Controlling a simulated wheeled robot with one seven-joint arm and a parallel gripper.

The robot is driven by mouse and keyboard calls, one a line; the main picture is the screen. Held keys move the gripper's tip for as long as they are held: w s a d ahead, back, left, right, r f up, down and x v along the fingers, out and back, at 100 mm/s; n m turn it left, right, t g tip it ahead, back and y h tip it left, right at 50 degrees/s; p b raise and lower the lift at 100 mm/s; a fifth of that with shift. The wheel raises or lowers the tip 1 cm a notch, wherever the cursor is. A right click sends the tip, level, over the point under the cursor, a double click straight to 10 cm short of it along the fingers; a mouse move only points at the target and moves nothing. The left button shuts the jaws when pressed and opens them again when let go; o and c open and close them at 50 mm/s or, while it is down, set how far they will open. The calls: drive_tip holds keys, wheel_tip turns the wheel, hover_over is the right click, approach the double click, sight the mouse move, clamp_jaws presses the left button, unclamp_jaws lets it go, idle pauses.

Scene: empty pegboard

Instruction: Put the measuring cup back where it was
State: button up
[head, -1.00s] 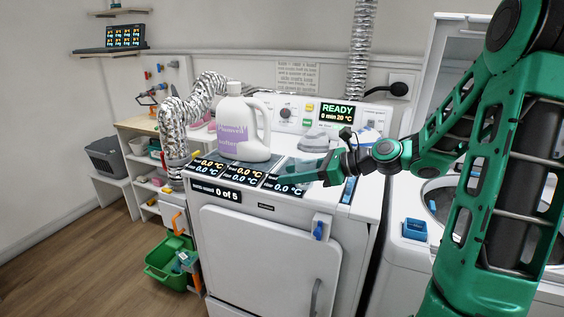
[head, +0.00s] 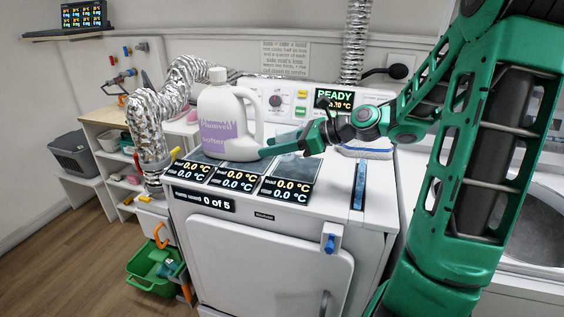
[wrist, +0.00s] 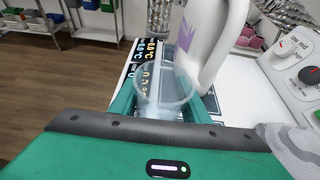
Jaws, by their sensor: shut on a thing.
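The measuring cup (wrist: 165,90) is a clear, pale-blue tumbler shape, seen from above in the wrist view. My gripper (wrist: 164,104) has a green finger on each side of it and is shut on it. In the head view my gripper (head: 272,149) is low over the dryer top (head: 335,185), just right of the white detergent bottle. The cup is hard to make out there against the translucent pads. I cannot tell whether its base touches the top.
The big white bottle (head: 228,118) with a purple label stands close left of my gripper; it also shows in the wrist view (wrist: 208,45). Several display panels (head: 238,180) line the dryer's front edge. A grey-white cloth-like item (head: 365,150) lies to the right.

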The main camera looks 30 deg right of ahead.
hover_over(284, 169)
wheel_tip(284, 169, down, 4)
drive_tip(key=shift+r, duration=0.1)
drive_tip(key=shift+s+f, duration=0.1)
drive_tip(key=shift+f, duration=1.85)
drive_tip(key=shift+f, duration=0.1)
drive_tip(key=o, duration=1)
drive_tip(key=shift+o, duration=0.2)
drive_tip(key=v, duration=1.2)
